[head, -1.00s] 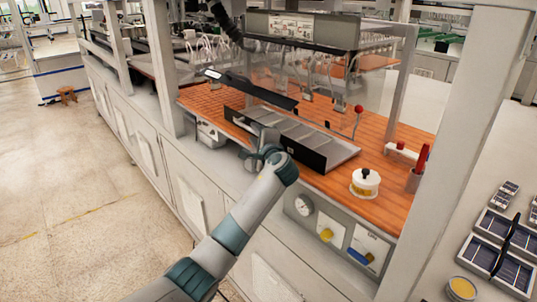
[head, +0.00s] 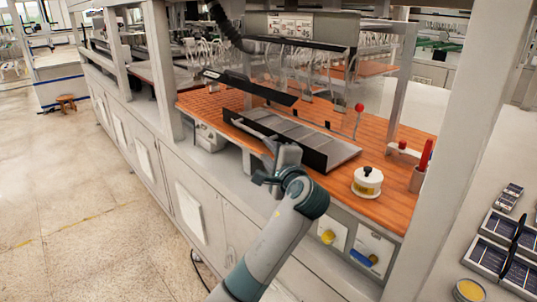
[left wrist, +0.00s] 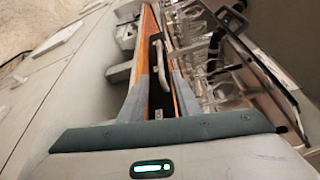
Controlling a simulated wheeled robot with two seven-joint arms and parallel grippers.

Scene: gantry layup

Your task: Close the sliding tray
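A pale bar handle (left wrist: 161,66) shows in the left wrist view, ahead of and between the fingers. My left gripper (head: 276,152) is at the tray's near long side and hides part of it. In the left wrist view my left gripper (left wrist: 161,100) has its two grey fingers apart, with nothing clearly clamped. Whether the fingers touch the handle cannot be told. My right gripper is not in view.
A dark slanted bar (head: 250,87) hangs behind the tray. A white pot with a black knob (head: 367,181) and a red-topped holder (head: 420,172) stand on the worktop to the right. A pale post (head: 465,130) rises at the right.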

